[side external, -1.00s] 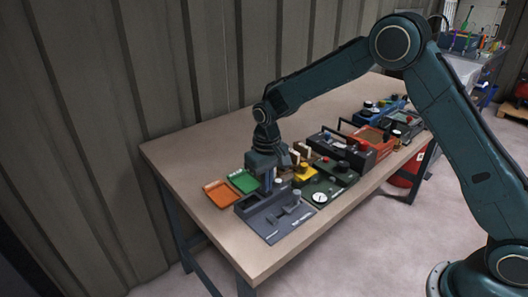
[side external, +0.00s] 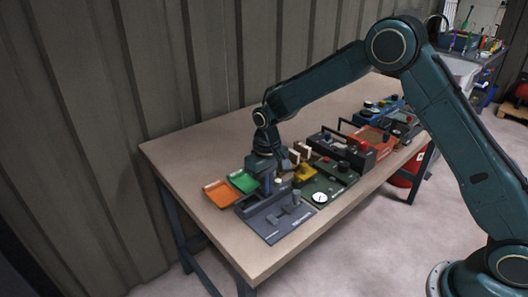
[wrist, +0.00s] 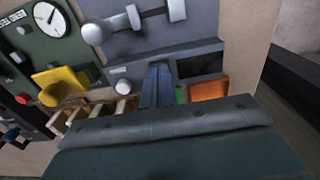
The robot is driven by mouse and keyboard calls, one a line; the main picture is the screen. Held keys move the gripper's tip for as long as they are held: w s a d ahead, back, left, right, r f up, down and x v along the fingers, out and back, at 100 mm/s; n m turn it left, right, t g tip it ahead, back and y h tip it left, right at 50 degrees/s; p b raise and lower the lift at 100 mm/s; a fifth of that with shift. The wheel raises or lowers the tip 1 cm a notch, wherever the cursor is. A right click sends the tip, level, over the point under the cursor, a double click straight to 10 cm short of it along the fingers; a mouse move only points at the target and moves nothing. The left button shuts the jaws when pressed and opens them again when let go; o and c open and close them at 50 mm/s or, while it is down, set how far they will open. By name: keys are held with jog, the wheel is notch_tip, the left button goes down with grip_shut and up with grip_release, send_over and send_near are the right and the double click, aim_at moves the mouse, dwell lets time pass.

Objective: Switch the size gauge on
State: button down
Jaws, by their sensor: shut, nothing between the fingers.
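A dark grey panel (side external: 272,229) at the near end of the bench seems to be the size gauge; I cannot read its lettering. In the wrist view the grey panel (wrist: 205,27) carries pale grey raised fittings (wrist: 135,22), a dark recess (wrist: 200,64), and a small white round part (wrist: 123,86) beside a tiny label. My gripper (side external: 268,187) is over the panel's rear part, pointing down. In the wrist view its fingers (wrist: 157,82) are shut and empty, in front of the raised edge between the white part and the recess. Whether they touch the panel cannot be told.
An orange tray (side external: 221,194) and a green tray (side external: 243,181) lie behind the panel. A green panel with a white dial (side external: 319,197), a yellow part (side external: 305,173) and a red-and-black device (side external: 350,152) stand to the right. The bench's left end is clear.

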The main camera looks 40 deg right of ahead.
jog(key=shift+r, duration=3.45)
jog(key=s+d+r+t, duration=0.1)
jog(key=s+d+r, duration=0.1)
jog(key=s+r, duration=0.55)
jog(key=s+d+r+t, duration=0.2)
jog(key=s+d+r, duration=0.1)
jog(key=s+r, duration=0.45)
jog(key=s+d+t, duration=0.2)
jog(key=s, duration=1.5)
jog(key=shift+s+d+r+t, duration=0.2)
jog(key=shift+s+r+t, duration=0.1)
jog(key=shift+s+r, duration=0.1)
